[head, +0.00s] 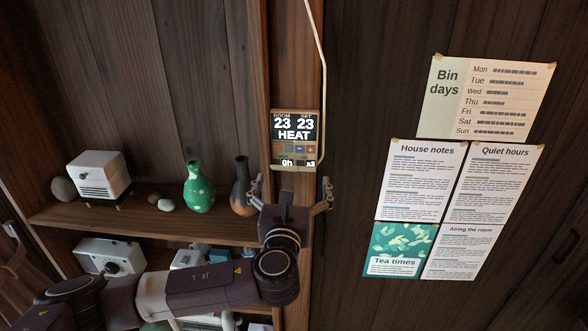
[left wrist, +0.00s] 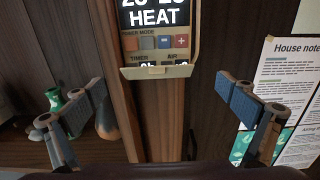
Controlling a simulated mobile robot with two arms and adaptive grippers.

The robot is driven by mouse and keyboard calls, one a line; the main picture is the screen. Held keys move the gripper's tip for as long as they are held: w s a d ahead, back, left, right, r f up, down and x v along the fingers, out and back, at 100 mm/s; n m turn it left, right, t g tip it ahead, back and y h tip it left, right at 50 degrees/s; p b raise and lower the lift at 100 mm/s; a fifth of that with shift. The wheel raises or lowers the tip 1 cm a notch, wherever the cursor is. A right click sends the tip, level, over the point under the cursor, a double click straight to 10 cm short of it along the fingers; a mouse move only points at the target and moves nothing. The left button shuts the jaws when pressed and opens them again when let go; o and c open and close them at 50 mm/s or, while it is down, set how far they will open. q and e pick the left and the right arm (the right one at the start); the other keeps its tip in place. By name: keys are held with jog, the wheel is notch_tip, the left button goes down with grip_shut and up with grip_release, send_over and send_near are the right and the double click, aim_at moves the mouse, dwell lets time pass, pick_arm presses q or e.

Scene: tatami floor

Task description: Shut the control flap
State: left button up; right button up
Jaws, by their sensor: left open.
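A tan control panel (head: 296,127) is fixed to a wooden post and reads ROOM 23, SET 23, HEAT. In the left wrist view, a row of small buttons (left wrist: 156,42) shows uncovered under the display. The control flap (left wrist: 157,72) appears to be open, a tan edge jutting out at the panel's bottom. Its exact angle is hard to tell. My left gripper (head: 291,185) is open and empty just below the panel, its fingers spread to either side of it. In the left wrist view the fingers (left wrist: 160,88) are apart from the flap. My right gripper is not in view.
A shelf (head: 130,222) at left holds a white device (head: 99,176), a green vase (head: 199,187) and a dark vase (head: 242,187) close to my left gripper. A pale cable (head: 323,70) runs along the panel's right side. Paper notices (head: 420,180) hang on the right wall.

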aim_at(292, 170)
pick_arm(q)
jog(key=w, duration=0.2)
jog(key=shift+w+a+p, duration=0.3)
jog(key=shift+a+p, duration=0.05)
jog(key=shift+p, duration=0.05)
jog(key=shift+w+d, duration=0.1)
jog(key=shift+w, duration=0.1)
jog(key=shift+c, duration=0.6)
jog(key=c, duration=1.1)
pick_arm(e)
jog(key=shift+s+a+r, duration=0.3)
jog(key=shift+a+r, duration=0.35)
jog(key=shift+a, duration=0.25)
